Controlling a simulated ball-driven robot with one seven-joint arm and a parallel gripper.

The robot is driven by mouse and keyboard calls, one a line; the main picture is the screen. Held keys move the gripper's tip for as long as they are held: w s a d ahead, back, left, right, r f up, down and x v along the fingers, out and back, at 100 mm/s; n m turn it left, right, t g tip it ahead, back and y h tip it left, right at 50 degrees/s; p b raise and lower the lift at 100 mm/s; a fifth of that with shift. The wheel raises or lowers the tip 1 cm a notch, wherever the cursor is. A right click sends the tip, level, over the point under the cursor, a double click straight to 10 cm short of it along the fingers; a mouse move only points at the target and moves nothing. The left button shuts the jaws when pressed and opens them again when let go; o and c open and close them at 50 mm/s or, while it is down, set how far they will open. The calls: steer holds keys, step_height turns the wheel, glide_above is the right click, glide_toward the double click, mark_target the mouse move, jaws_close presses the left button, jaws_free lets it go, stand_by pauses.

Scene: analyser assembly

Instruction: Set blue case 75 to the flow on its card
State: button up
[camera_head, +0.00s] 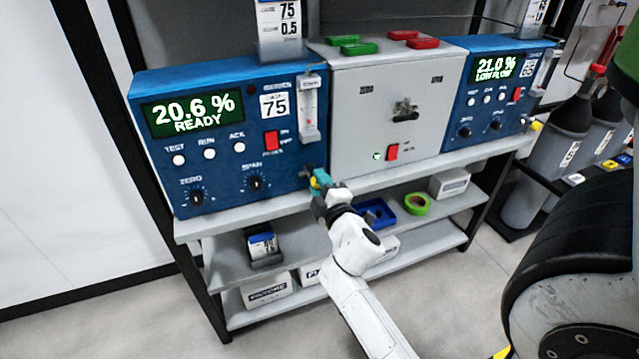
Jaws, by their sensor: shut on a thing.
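Blue case 75 (222,180) stands on the left of the upper shelf; its display (194,111) reads 20.6 % READY. Its card (279,22) above shows 75 and 0.5. A clear flow meter tube (310,108) stands on the case's right front; its float reading is too small to tell.
A grey unit (385,125) with a red switch stands beside the case, with green and red blocks on top. Another blue case (490,115) at right reads 21.0 % LOW FLOW. A blue tray (375,212), green tape roll (416,204) and boxes fill the lower shelves. Dark-topped containers stand at right.

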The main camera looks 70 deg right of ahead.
steer(key=shift+n, duration=0.6)
steer(key=o, duration=1.1)
steer(key=shift+c, duration=0.2)
steer(key=shift+a, duration=0.1)
steer(key=b+v, duration=0.3)
steer(key=v, duration=0.7)
steer(key=shift+s+a, duration=0.25)
steer(key=shift+s, duration=0.05)
